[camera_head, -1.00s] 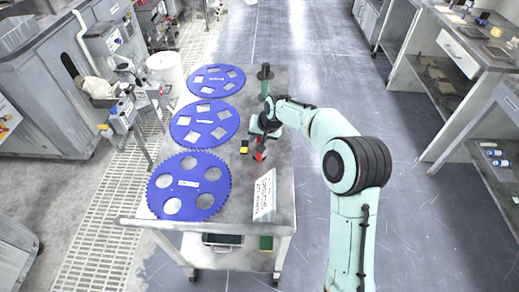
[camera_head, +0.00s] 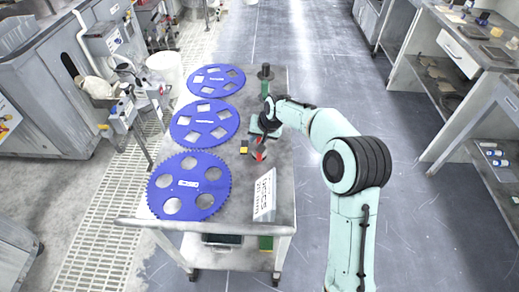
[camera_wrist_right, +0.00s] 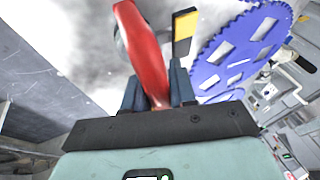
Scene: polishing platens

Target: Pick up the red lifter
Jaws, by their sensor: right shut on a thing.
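The red lifter (camera_head: 260,154) is at the right side of the cart top in the head view, small and partly hidden by my right gripper (camera_head: 264,138). In the right wrist view the red lifter (camera_wrist_right: 141,50) stands out large, its narrow lower end between the two dark fingers of my right gripper (camera_wrist_right: 158,92). The right gripper is shut on it. Whether the lifter touches the cart top is too small to tell. My left gripper is not in view.
Three blue platens, near (camera_head: 188,206), middle (camera_head: 182,132) and far (camera_head: 228,72), lie along the left of the metal cart (camera_head: 236,205). A yellow and black block (camera_head: 244,147) is beside the lifter. A white sign (camera_head: 264,194) stands at the front right. A dark-topped post (camera_head: 265,73) stands behind.

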